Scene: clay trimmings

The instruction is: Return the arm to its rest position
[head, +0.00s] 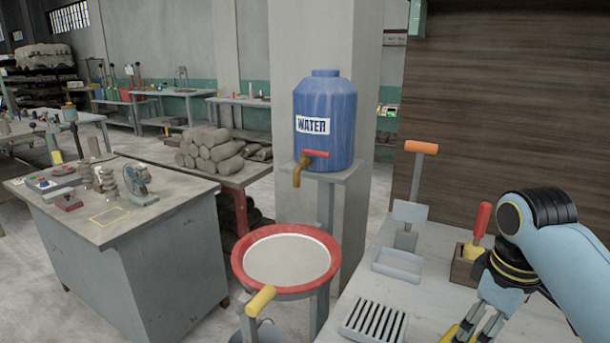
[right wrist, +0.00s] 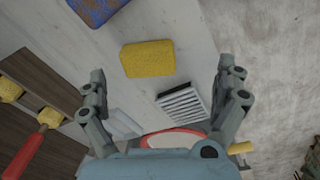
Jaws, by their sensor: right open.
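My right arm (head: 560,250) comes in from the right edge of the head view, over the pale worktop (head: 390,245). Its right gripper (head: 472,325) points down near the bottom edge. In the right wrist view the two fingers of the right gripper (right wrist: 162,72) stand wide apart with nothing between them. A yellow sponge (right wrist: 148,58) lies on the worktop below, apart from the fingers. My left arm and gripper do not show.
A slatted rack (head: 375,320), a grey tray (head: 397,264) and a wooden holder (head: 464,267) with a red-handled tool (head: 482,221) stand on the worktop. A red-rimmed basin (head: 240,262) stands left of it, below a blue water tank (head: 325,105). A blue block (right wrist: 95,8) lies beyond the sponge.

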